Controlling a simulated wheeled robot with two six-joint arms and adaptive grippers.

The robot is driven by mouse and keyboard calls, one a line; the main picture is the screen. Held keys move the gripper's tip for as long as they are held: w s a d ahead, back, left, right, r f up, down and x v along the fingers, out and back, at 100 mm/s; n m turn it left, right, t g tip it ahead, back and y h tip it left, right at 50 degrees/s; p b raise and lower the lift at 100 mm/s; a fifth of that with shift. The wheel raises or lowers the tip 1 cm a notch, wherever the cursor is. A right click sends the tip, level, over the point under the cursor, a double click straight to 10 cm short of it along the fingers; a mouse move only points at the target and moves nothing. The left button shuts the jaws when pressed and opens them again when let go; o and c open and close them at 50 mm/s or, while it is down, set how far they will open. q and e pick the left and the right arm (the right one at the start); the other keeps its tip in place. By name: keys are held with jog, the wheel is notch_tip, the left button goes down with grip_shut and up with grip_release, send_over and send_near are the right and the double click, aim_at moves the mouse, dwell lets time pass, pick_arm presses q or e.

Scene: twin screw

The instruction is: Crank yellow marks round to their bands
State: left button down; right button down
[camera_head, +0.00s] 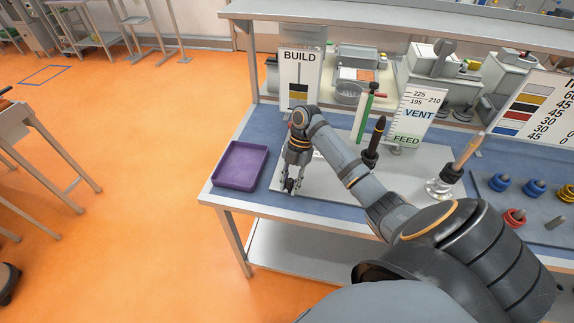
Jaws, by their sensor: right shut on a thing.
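The BUILD panel (300,68) stands upright at the back of the bench, with a dark slot and a dark band and a yellow band low on it. The VENT/FEED panel (413,116) is a white scale numbered 195 to 225, with green at its lower part. A green upright bar (364,116) stands left of it. My right gripper (291,186) points down at the front of the pale plate, below the BUILD panel, shut on a small dark part mostly hidden by its fingers. I cannot make out whether it is a crank handle. My left gripper is not in view.
A purple tray (240,165) lies just left of my right gripper, empty. A black handle (374,140) and a wooden-handled tool (467,150) stand upright on the right. My right arm covers the bench's middle.

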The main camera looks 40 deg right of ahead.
jog(key=shift+s+d+n, duration=0.15)
jog(key=shift+n, duration=0.25)
dwell(0.3)
jog(key=c, duration=1.1)
grip_release()
